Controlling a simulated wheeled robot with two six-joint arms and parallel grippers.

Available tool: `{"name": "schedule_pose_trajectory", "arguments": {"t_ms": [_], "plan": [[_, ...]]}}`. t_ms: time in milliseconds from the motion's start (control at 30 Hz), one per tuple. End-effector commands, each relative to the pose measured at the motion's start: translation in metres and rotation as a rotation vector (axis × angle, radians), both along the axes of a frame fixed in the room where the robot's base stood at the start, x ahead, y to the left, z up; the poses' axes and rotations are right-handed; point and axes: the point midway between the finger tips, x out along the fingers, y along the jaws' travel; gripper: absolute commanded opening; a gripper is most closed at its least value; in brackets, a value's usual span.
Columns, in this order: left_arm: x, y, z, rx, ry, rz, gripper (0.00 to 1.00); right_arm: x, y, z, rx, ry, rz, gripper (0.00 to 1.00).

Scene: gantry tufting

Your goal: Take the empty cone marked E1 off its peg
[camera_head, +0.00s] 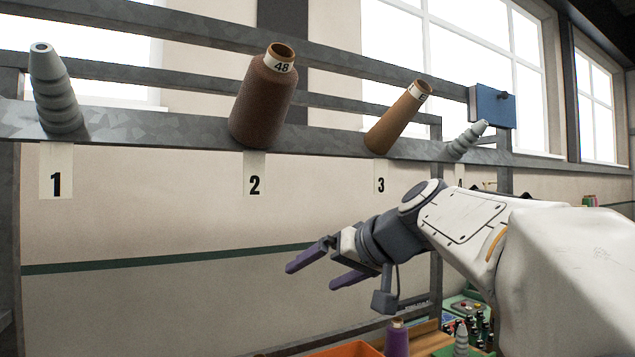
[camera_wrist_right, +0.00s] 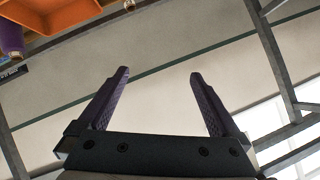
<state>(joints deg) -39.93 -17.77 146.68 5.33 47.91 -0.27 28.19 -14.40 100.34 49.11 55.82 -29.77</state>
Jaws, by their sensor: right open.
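The brown empty cone (camera_head: 398,120) leans to the right on its peg above label 3. Its white tag shows an "E", with the rest of the mark turned out of sight. My right gripper (camera_head: 318,268) is below and to the left of the cone, clear of it, with its purple fingers apart and nothing between them. In the right wrist view the open fingers (camera_wrist_right: 160,90) have only the wall behind them, and the cone is not in that view. My left gripper is not in view.
A full brown cone (camera_head: 264,100) marked 48 stands on peg 2. Bare grey ribbed pegs are at 1 (camera_head: 55,95) and 4 (camera_head: 467,139). A grey rail (camera_head: 200,132) carries them. Below are an orange tray (camera_head: 345,350) and a purple cone (camera_head: 397,340).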

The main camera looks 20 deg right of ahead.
Motion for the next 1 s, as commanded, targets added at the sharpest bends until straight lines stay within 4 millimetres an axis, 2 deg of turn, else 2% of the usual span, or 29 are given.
{"name": "schedule_pose_trajectory", "arguments": {"t_ms": [33,200,300,400,500,667,767,1000], "plan": [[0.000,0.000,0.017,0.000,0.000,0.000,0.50,-0.002,-0.030,0.045,-0.010,-0.068,-0.061,0.99],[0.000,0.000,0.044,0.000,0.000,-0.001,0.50,-0.025,-0.105,0.158,-0.083,-0.289,-0.214,0.99],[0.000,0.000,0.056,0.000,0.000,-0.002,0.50,-0.047,-0.136,0.213,-0.146,-0.393,-0.284,0.99],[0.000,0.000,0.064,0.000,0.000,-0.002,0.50,-0.067,-0.155,0.254,-0.205,-0.469,-0.335,0.99],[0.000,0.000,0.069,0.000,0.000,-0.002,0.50,-0.081,-0.165,0.280,-0.248,-0.517,-0.363,0.99],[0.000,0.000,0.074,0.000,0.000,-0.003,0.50,-0.085,-0.171,0.295,-0.274,-0.546,-0.379,0.99],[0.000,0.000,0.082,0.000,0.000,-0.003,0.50,-0.074,-0.172,0.297,-0.273,-0.547,-0.376,0.99],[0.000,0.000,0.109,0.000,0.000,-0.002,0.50,-0.031,-0.178,0.298,-0.271,-0.543,-0.375,0.99]]}}
